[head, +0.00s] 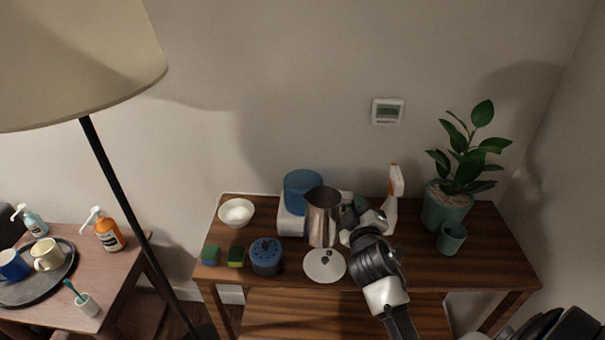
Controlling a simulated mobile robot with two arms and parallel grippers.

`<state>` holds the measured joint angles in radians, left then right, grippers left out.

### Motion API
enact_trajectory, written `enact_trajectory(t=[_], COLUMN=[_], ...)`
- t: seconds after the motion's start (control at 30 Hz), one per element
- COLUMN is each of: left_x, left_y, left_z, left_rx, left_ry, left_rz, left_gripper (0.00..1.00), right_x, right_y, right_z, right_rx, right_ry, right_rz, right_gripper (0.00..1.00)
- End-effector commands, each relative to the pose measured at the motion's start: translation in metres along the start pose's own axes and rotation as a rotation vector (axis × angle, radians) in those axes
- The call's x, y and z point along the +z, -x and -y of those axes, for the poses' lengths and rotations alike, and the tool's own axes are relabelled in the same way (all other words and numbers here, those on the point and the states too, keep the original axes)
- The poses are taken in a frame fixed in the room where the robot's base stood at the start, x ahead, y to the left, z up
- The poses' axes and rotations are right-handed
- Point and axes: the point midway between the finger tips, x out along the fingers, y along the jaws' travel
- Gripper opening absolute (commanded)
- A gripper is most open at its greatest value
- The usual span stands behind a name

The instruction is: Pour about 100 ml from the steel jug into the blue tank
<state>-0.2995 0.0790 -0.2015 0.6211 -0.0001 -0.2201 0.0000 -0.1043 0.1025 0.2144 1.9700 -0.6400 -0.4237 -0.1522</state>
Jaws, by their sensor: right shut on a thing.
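The steel jug (320,220) stands out in front of the blue tank at the middle of the wooden table, roughly upright with its open top up. My right gripper (349,222) is shut on the jug from its right side. The blue tank (302,184) sits on a white base (290,222) at the back of the table, behind and slightly left of the jug. The jug hides part of the tank and base. I cannot see the level of liquid in either. My left gripper is not in view.
On the wooden table (480,262) are a white disc (324,272) with dark spots, a dark blue round container (266,260), a white bowl (237,213), a white-and-orange bottle (394,200), a green cup (452,238) and a potted plant (446,210). A lamp (75,60) stands left.

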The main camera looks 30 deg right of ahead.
Motion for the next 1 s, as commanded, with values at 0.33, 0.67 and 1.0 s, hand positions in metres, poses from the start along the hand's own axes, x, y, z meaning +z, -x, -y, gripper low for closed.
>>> enact_trajectory(t=[0.33, 0.67, 1.0], left_x=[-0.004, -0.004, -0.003], left_y=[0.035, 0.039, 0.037], left_z=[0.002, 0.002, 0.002], left_rx=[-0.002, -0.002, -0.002], left_ry=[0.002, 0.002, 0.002], left_rz=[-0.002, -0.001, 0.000], left_gripper=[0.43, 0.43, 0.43], right_x=[0.033, 0.045, 0.044], right_y=[-0.066, -0.079, -0.078], right_z=[-0.081, -0.095, -0.092], right_rx=[0.148, 0.180, 0.176], right_ry=[-0.009, -0.005, 0.021], right_rz=[0.167, 0.205, 0.207], right_gripper=[0.00, 0.00, 0.00])
